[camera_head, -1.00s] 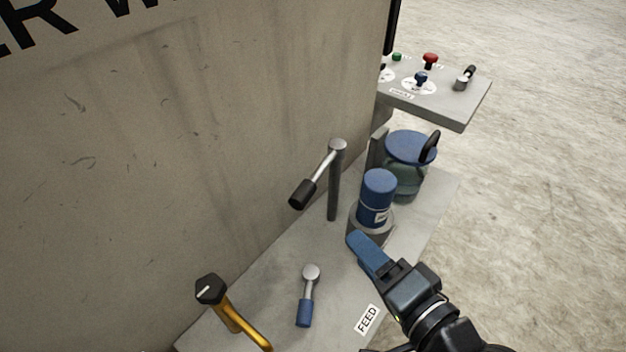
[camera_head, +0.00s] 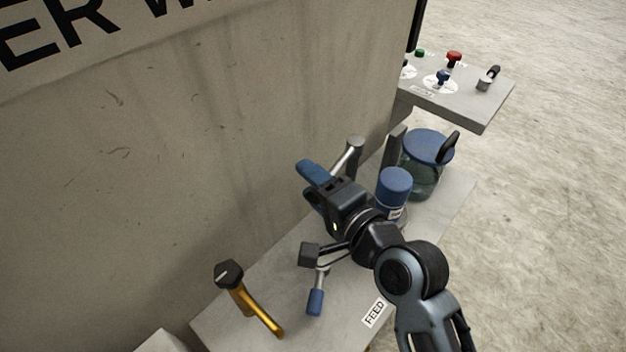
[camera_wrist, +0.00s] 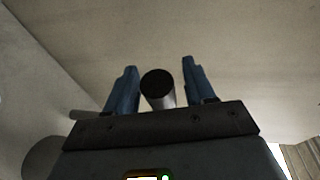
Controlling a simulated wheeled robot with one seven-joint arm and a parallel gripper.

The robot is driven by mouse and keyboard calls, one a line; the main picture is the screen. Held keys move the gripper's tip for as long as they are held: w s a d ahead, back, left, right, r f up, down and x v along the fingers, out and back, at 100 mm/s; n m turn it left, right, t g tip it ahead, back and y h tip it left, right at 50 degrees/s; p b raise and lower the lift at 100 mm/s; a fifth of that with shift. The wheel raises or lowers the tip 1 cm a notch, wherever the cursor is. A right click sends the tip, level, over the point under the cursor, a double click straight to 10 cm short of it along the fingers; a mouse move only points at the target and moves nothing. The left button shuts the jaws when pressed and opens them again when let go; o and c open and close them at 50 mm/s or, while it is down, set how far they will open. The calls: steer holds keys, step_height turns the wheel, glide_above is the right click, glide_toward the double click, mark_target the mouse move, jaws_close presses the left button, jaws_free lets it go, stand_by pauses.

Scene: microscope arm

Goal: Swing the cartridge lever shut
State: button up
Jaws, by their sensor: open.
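The cartridge lever's post top and metal rod (camera_head: 349,154) show behind my gripper in the head view; its black grip is hidden there. In the wrist view a dark-ended round bar, apparently the lever's grip (camera_wrist: 157,86), stands between the two blue fingers. My gripper (camera_head: 306,184) is open around it, with a gap visible on both sides. It also shows in the wrist view (camera_wrist: 160,72). The blue cartridge (camera_head: 395,185) stands upright in its holder, right of my gripper and partly hidden by my arm.
A concrete wall (camera_head: 200,130) rises close on the left. On the shelf (camera_head: 245,330) are a yellow crank (camera_head: 252,308), a small blue-handled lever (camera_head: 316,300) and a FEED label (camera_head: 374,313). A blue-lidded jar (camera_head: 428,150) and a control panel (camera_head: 462,95) lie beyond.

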steer(key=shift+w, duration=0.1)
steer(key=shift+c, duration=0.5)
jaws_close()
